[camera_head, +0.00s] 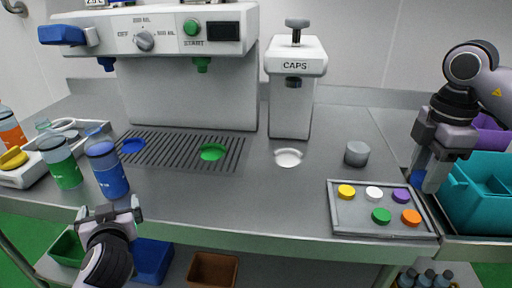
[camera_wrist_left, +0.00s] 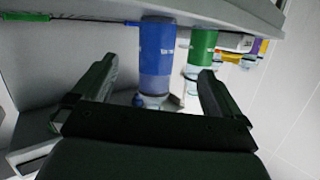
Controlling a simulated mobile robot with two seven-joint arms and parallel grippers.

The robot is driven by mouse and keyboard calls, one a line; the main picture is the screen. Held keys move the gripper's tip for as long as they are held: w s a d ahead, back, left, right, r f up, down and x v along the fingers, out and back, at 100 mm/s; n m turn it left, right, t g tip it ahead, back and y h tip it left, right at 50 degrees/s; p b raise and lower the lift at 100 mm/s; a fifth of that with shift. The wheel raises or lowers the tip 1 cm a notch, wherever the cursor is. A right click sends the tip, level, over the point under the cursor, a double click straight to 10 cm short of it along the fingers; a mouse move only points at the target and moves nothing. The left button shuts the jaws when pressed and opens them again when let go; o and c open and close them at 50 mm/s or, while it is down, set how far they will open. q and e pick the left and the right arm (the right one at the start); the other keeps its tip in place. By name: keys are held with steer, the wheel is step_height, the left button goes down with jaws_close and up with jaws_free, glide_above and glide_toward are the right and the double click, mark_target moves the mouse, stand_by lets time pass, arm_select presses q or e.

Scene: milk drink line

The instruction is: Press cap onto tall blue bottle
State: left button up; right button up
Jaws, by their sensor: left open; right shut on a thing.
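The tall blue bottle (camera_head: 109,176) stands upright near the table's front left edge; its clear top shows no cap. It also shows in the left wrist view (camera_wrist_left: 157,55), upside down, between and beyond the fingers. My left gripper (camera_head: 109,214) is open and empty, just in front of the bottle and apart from it; its fingers show in the wrist view (camera_wrist_left: 155,85). My right gripper (camera_head: 424,184) is shut on a small blue thing (camera_head: 415,178), likely the blue cap, mostly hidden by the fingers. It is at the far right, beside the cap tray.
The cap tray (camera_head: 337,222) holds several coloured caps. A green bottle (camera_head: 63,167) stands close left of the blue one. The filling machine (camera_head: 185,90) and caps press (camera_head: 293,100) stand behind. A grey cylinder (camera_head: 357,153) and teal bin (camera_head: 475,215) are at right. The middle front is clear.

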mark_target(105, 161)
steer(key=shift+w+r+m, duration=0.1)
steer(key=shift+r+m, duration=0.05)
steer(key=shift+m, duration=0.65)
arm_select(q)
steer(key=w+a+r+n+t+y, duration=0.1)
steer(key=w+r+t+y, duration=0.1)
steer(key=w+r, duration=0.2)
step_height(105, 161, up, 3)
steer(key=shift+a+r+n, duration=0.1)
steer(key=shift+a+n, duration=0.15)
steer(key=shift+n, duration=0.05)
